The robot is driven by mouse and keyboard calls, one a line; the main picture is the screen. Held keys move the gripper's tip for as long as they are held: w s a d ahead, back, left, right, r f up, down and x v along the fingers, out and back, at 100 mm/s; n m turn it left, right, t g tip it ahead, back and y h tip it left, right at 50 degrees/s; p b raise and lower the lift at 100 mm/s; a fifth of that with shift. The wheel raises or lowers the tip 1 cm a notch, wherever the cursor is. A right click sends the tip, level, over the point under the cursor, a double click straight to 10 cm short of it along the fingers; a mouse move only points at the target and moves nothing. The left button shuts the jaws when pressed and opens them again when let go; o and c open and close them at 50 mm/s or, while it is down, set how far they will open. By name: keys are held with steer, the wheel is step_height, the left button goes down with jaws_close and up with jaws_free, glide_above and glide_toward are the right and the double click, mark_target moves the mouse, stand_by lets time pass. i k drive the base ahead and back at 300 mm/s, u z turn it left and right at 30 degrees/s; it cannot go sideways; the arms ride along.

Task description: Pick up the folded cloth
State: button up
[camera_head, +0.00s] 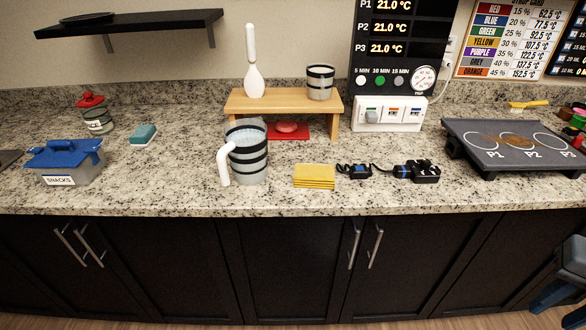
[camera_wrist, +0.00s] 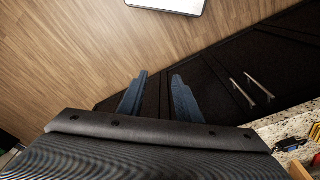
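The folded cloth (camera_head: 314,176) is yellow and lies flat in layers near the front of the speckled counter, right of the striped pitcher. It is fully visible in the head view. My gripper (camera_wrist: 158,88) shows two blue fingers with a clear gap and nothing between them in the wrist view. Blue finger-like parts (camera_head: 556,294), apparently of my gripper, show at the lower right edge of the head view. They are below counter height, in front of the dark cabinets and far from the cloth.
The striped pitcher (camera_head: 248,155) stands left of the cloth, and small dark blocks with a cable (camera_head: 355,171) lie close on its right. A wooden stand (camera_head: 245,105) is behind. The counter front before the cloth is clear.

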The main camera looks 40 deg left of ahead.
mark_target(316, 176)
steer(key=u, duration=0.8)
steer(key=i, duration=0.85)
steer(key=u, duration=0.85)
